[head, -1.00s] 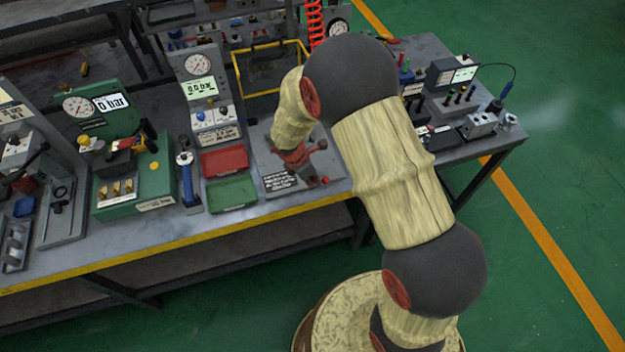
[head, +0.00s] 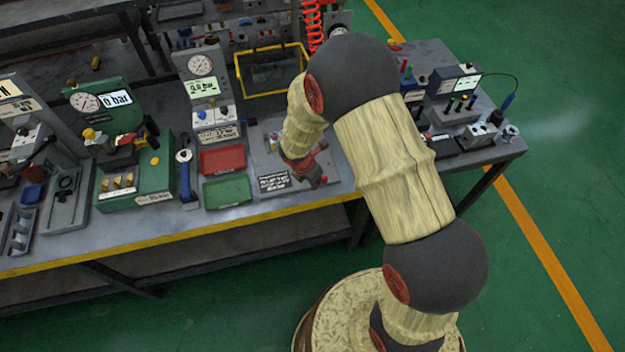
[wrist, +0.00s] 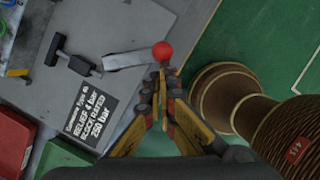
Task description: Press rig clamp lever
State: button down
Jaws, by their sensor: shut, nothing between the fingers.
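The rig clamp lever (wrist: 125,60) shows in the wrist view as a flat grey arm with a red ball knob (wrist: 162,51) at its right end. It lies over a grey rig plate (wrist: 150,18); the plate also shows in the head view (head: 262,150). My gripper (wrist: 160,72) is shut and empty, its fingertips close by the knob end of the lever. I cannot tell whether they touch it. In the head view my gripper (head: 313,175) is low over the plate's right front part, and my arm hides much of the rig.
A black T-handle (wrist: 66,56) and a black relief label (wrist: 83,115) are on the plate. A red tray (head: 223,158) and a green tray (head: 227,190) stand to its left. The yellow-edged bench front (head: 150,244) is near. Green floor lies beyond the bench.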

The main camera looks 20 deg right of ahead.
aim_at(325, 176)
jog(key=d+n, duration=0.1)
jog(key=d+n+p, duration=0.1)
jog(key=shift+w+r+n+t+y, duration=0.1)
jog(key=shift+w+n+t+y, duration=0.1)
jog(key=shift+n+t+y, duration=0.15)
jog(key=d+n, duration=0.1)
jog(key=w+n+p, duration=0.1)
jog(key=shift+d+n+t+p, duration=0.25)
jog(key=shift+d+n+p, duration=0.05)
jog(key=shift+d+n, duration=0.1)
jog(key=w+d+n+y+p, duration=0.1)
jog(key=n, duration=0.1)
jog(key=shift+w+d+n, duration=0.2)
jog(key=shift+n, duration=0.15)
jog(key=shift+w+d+p, duration=0.25)
jog(key=shift+w+p, duration=0.1)
jog(key=shift+p, duration=0.15)
